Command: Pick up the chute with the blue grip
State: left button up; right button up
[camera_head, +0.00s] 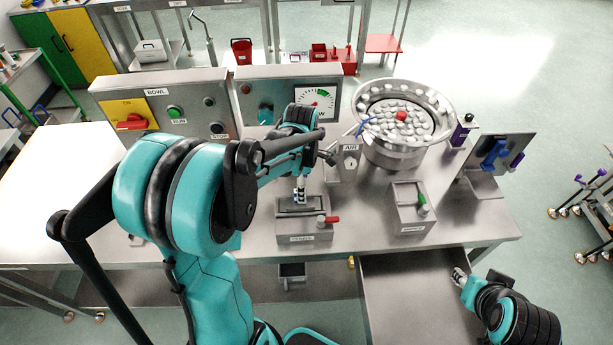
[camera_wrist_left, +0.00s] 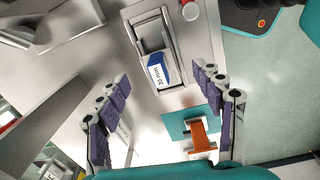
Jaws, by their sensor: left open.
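In the left wrist view, a piece with a blue body and a white "30 mm" label (camera_wrist_left: 157,70) sits in the slot of a metal box (camera_wrist_left: 178,45). In the head view, it shows as a small white and dark blue piece (camera_head: 300,195) in the red-handled box (camera_head: 304,233). My left gripper (camera_wrist_left: 162,82) is open, its purple-padded fingers apart on either side of the labelled piece in the picture. A blue grip (camera_head: 494,153) also shows on the upright rack at the right. I cannot tell which is the named chute. My right gripper (camera_head: 459,276) is over the drawer; its jaws are unclear.
A green-handled box (camera_head: 410,213) and a round bowl of caps (camera_head: 402,118) stand to the right. Control panels (camera_head: 165,108) line the back. A purple grip (camera_head: 517,160) is on the rack (camera_head: 482,184). An open drawer (camera_head: 400,290) juts from the front.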

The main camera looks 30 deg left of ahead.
aim_at(290, 204)
pick_arm(q)
jog(key=shift+w+a+r+n, duration=0.2)
jog(key=shift+w+a+n, duration=0.05)
jog(key=shift+w+n, duration=0.15)
jog(key=shift+n, duration=0.3)
jog(key=f, duration=0.5)
jog(key=f+b, duration=0.1)
jog(key=f, duration=0.2)
jog(key=shift+s+a+f, duration=0.1)
jog(key=shift+s+a, duration=0.2)
jog(key=shift+a, duration=0.05)
jog(key=shift+c, duration=0.3)
jog(key=c, duration=1.4)
